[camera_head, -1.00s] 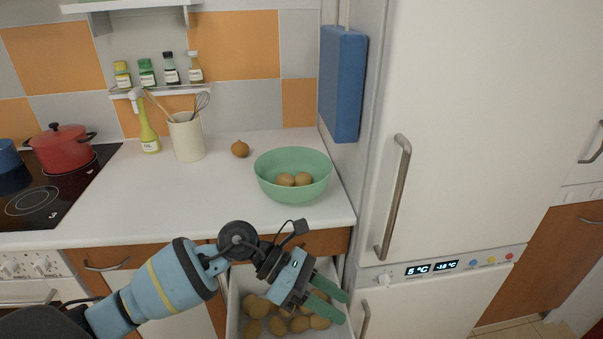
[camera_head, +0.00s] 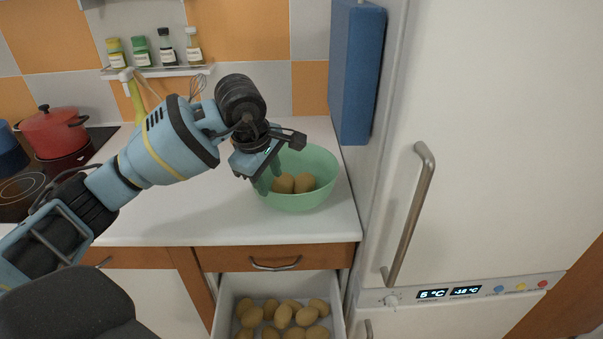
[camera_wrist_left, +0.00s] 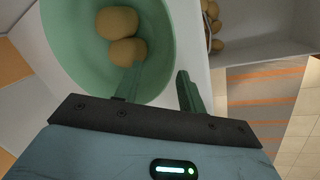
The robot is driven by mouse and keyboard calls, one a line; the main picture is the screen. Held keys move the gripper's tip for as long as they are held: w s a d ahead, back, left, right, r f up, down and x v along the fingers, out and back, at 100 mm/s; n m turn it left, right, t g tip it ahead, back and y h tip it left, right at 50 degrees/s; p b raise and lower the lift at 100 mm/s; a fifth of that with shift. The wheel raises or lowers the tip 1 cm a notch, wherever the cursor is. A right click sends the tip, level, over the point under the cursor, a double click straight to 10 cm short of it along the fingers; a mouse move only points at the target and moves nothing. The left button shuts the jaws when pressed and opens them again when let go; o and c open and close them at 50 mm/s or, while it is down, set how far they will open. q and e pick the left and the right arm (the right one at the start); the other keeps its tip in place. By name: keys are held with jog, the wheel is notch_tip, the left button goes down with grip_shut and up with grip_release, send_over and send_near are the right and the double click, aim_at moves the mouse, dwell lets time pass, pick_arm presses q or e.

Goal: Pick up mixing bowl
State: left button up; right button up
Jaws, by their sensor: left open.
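The green mixing bowl (camera_head: 318,164) stands upright on the white counter near the fridge, with two brown potatoes (camera_head: 293,184) in it. My left gripper (camera_head: 268,184) is open at the bowl's near left rim. In the left wrist view the bowl (camera_wrist_left: 68,50) fills the upper left. There one finger of my left gripper (camera_wrist_left: 158,85) reaches over the inside of the bowl and the other is outside its wall, so the rim lies between them. I cannot tell whether the fingers touch the bowl. My arm hides part of the bowl's left side. My right gripper is not in view.
An open drawer (camera_head: 222,312) with several potatoes juts out below the counter (camera_head: 200,220). The fridge (camera_head: 490,130) with its long handle stands close on the right. A red pot (camera_head: 52,132) sits on the stove at left. The counter's front is clear.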

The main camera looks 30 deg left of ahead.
aim_at(273, 197)
pick_arm(q)
jog(key=shift+w, duration=0.1)
jog(key=shift+s, duration=0.2)
jog(key=shift+f, duration=0.2)
jog(key=shift+x, duration=3.6)
jog(key=shift+s+a+r, duration=0.1)
jog(key=shift+a, duration=0.05)
jog(key=c, duration=0.9)
